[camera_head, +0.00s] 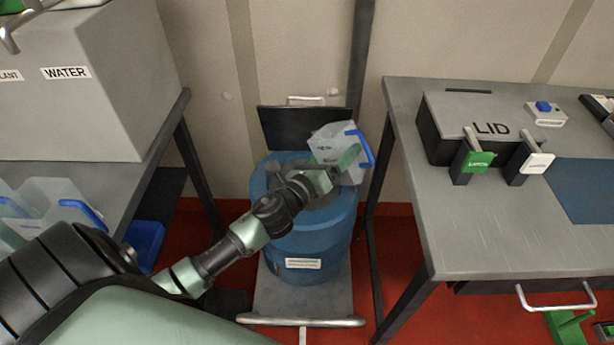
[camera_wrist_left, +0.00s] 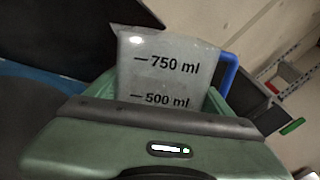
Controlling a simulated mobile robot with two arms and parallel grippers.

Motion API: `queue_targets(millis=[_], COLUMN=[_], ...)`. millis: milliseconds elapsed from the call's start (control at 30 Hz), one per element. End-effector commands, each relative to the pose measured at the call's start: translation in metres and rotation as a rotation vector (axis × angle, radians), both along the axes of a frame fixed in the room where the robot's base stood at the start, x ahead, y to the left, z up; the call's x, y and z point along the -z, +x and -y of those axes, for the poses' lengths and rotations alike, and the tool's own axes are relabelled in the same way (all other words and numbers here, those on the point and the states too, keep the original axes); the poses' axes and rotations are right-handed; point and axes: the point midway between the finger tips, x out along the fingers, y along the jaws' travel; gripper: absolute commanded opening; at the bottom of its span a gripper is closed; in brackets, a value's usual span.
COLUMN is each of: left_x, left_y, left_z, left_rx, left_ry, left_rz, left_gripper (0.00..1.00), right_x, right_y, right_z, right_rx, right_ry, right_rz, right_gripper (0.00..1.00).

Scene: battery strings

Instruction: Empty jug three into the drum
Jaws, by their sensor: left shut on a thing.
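A clear jug (camera_head: 332,143) with a blue handle is above the blue drum (camera_head: 312,240) in the head view, tilted. My left gripper (camera_head: 338,163) is shut on the jug and holds it over the drum's top. In the left wrist view the jug (camera_wrist_left: 165,72) shows the marks 750 ml and 500 ml, with its blue handle at its right. I cannot tell whether liquid is in it. The drum's opening is mostly hidden by my gripper and the jug. My right gripper is not in view.
The drum stands on a grey trolley (camera_head: 318,302). Other clear jugs with blue handles (camera_head: 50,205) stand on the left bench beside a grey WATER tank (camera_head: 75,110). The right table (camera_head: 470,235) bears a box marked LID (camera_head: 490,122).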

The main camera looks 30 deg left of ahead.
Motion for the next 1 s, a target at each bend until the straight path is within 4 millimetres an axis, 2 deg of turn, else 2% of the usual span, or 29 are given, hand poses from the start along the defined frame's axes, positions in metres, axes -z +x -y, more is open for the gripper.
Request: queue_targets(millis=[600, 1000], left_x=[-0.013, -0.013], left_y=[0.0, 0.0], left_z=[0.001, 0.001], left_rx=[0.0, 0.001], left_ry=[-0.112, -0.13], left_rz=[-0.005, -0.006], left_gripper=[0.17, 0.17], right_x=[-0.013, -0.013], right_y=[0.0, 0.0], right_z=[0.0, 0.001], right_rx=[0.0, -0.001], right_ry=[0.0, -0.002], right_rz=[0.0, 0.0], right_gripper=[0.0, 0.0])
